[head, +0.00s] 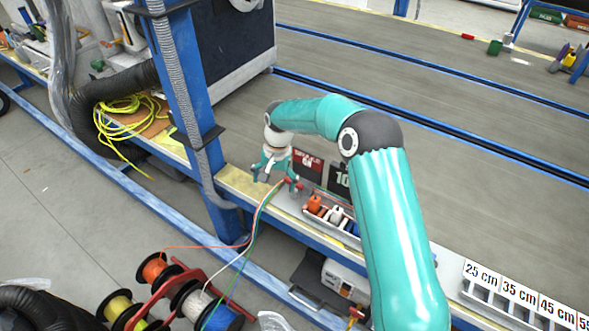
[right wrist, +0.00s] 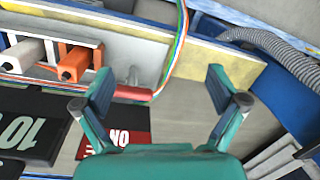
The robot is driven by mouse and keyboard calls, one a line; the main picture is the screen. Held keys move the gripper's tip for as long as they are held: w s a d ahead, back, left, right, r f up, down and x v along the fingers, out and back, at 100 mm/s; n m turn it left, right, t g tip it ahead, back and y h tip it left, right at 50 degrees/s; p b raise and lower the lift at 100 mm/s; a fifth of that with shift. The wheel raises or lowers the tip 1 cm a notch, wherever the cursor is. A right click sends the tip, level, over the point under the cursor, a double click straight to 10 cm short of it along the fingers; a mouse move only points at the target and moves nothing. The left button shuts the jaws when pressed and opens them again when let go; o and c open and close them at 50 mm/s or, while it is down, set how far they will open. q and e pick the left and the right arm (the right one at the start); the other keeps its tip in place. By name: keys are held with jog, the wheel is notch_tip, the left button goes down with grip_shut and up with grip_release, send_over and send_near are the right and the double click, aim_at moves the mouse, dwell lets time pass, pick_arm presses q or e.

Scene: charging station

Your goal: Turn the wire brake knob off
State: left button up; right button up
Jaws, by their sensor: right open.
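A red knob (right wrist: 133,93), which looks like the wire brake knob, is beside the bundle of coloured wires on the bench; in the head view it shows as a small red piece (head: 291,181). A black and red sign with "ON" (right wrist: 130,140) lies by it. My right gripper (head: 277,178) is over the bench edge, its fingers spread and empty. In the right wrist view the gripper (right wrist: 160,90) has the knob between its fingers in the picture, nearer the left finger; whether they touch is unclear. My left gripper is not in view.
Orange and white plugs (head: 315,204) sit in a holder close to the gripper. Red, white and green wires (head: 250,230) run down to several spools (head: 160,270). A blue post (head: 190,100) stands to the left. A black "10" sign (right wrist: 28,135) is nearby.

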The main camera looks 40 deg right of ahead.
jog(key=d+r+m+h+p, duration=0.1)
jog(key=d+r+m, duration=0.45)
jog(key=r, duration=0.75)
pick_arm(q)
jog(key=shift+b, duration=0.95)
pick_arm(e)
jog(key=shift+n, duration=0.95)
jog(key=f, duration=0.5)
jog(key=d+f, duration=0.1)
jog(key=f, duration=1)
jog(key=shift+w+d+f, duration=0.15)
jog(key=shift+w+f, duration=0.1)
jog(key=shift+f, duration=0.1)
jog(key=shift+c, duration=0.4)
jog(key=c, duration=1.1)
